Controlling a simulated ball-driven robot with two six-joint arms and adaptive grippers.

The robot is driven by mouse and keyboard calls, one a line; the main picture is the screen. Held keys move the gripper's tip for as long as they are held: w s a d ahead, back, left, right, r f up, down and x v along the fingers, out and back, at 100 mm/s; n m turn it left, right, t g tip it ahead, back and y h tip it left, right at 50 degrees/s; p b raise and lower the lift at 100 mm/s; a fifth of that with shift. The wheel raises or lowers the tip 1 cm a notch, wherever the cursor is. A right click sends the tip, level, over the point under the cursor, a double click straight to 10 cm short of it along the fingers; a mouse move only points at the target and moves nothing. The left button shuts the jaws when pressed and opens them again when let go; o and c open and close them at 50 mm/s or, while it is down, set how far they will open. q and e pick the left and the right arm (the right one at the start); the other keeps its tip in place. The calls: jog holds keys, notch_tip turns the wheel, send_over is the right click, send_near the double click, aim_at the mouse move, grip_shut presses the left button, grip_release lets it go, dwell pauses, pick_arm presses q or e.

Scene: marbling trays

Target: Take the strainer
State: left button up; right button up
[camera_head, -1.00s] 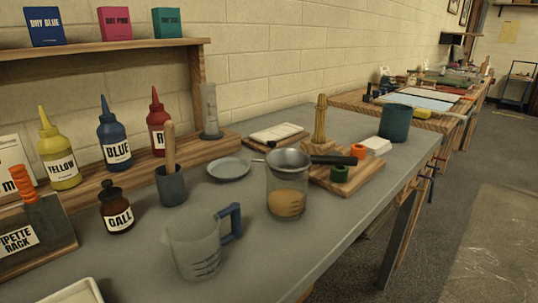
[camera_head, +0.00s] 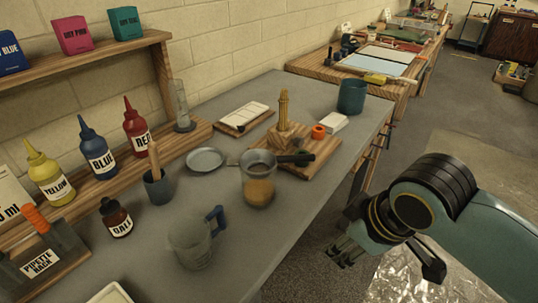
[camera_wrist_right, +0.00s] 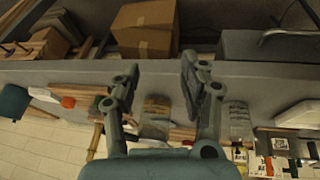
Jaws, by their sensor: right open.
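The strainer (camera_head: 258,160) is a small metal bowl with a dark handle pointing right. It rests on top of a clear beaker (camera_head: 258,190) that holds something tan, near the middle of the bench. My right gripper (camera_head: 343,252) is open and empty, beyond the bench's front edge, to the right of and below the strainer in the head view. In the right wrist view the open fingers (camera_wrist_right: 158,78) stand apart with the bench behind them; I cannot surely make out the strainer there. My left gripper is not in view.
A wooden block (camera_head: 310,150) with a post and an orange ring lies by the strainer's handle. A clear jug (camera_head: 190,247) with a blue handle stands in front, a grey dish (camera_head: 206,159) behind left. Under the bench is a cardboard box (camera_wrist_right: 145,28). The bench's front right is clear.

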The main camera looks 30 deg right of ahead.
jog(key=w+d+r+n+t, duration=0.1)
jog(key=w+r+n+t, duration=0.1)
jog(key=w+r+n, duration=0.4)
jog(key=n+t+y+p, duration=0.1)
jog(key=n+t+y, duration=0.1)
jog(key=n, duration=0.3)
send_near(292, 157)
jog(key=p+x, duration=0.1)
jog(key=x, duration=1)
jog(key=shift+s, duration=0.1)
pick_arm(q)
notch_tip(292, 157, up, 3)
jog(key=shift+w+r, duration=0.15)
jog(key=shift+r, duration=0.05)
pick_arm(e)
jog(key=shift+s, duration=0.1)
jog(key=shift+c, duration=0.3)
grip_shut()
